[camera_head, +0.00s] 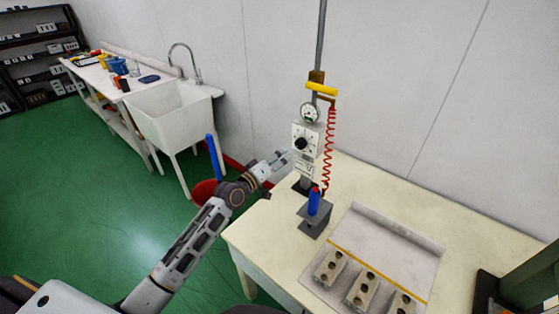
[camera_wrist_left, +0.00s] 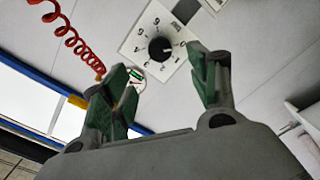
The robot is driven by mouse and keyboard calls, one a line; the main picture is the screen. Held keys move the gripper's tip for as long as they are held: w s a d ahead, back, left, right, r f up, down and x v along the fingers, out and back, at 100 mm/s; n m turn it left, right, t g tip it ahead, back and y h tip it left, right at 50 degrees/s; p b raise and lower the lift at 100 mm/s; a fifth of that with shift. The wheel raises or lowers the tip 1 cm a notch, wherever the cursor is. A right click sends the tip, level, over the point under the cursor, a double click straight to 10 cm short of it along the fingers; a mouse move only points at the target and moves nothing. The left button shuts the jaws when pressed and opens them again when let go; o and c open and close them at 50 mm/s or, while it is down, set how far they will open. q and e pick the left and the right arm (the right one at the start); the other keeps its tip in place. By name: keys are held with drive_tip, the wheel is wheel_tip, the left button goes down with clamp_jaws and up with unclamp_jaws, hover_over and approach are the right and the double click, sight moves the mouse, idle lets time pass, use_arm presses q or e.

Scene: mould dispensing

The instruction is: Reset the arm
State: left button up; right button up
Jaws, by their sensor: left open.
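My left arm reaches in from the left in the head view, and its gripper (camera_head: 287,158) is close in front of the dispenser's control box (camera_head: 306,142). In the left wrist view my left gripper (camera_wrist_left: 165,90) is open, with its two green-padded fingers apart and nothing between them. The box's white dial plate (camera_wrist_left: 157,45) with a black knob shows just beyond the fingers. I cannot tell whether a finger touches it. My right gripper is in neither view.
The table (camera_head: 275,239) holds a grey tray (camera_head: 385,245) with several moulds (camera_head: 362,289) and a blue dispenser (camera_head: 314,201) on a stand. A red coiled hose (camera_head: 329,145) hangs beside the box. A white sink (camera_head: 172,112) stands behind the arm. A green machine (camera_head: 530,280) is at the lower right.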

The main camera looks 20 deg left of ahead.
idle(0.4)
use_arm(q)
drive_tip(key=s+d+f+m+g+y, duration=0.1)
drive_tip(key=s+d+f+m+g, duration=0.15)
drive_tip(key=s+f, duration=0.4)
drive_tip(key=s+d+f+m+g, duration=0.25)
drive_tip(key=s+f+g, duration=0.2)
drive_tip(key=s, duration=0.35)
drive_tip(key=s+a+f+m+g+y, duration=0.2)
drive_tip(key=s+a+g+y, duration=0.15)
drive_tip(key=s, duration=0.65)
drive_tip(key=s+a+f+m+g+y, duration=0.2)
drive_tip(key=s+a, duration=0.2)
drive_tip(key=s, duration=0.6)
wheel_tip(320, 180, down, 33)
drive_tip(key=s+g, duration=0.2)
drive_tip(key=s+a+f, duration=0.2)
drive_tip(key=s+f, duration=0.8)
drive_tip(key=s, duration=0.1)
drive_tip(key=s+a+f, duration=0.2)
drive_tip(key=s+f, duration=0.8)
drive_tip(key=s, duration=0.1)
drive_tip(key=shift+s+g, duration=0.2)
drive_tip(key=shift+g, duration=0.15)
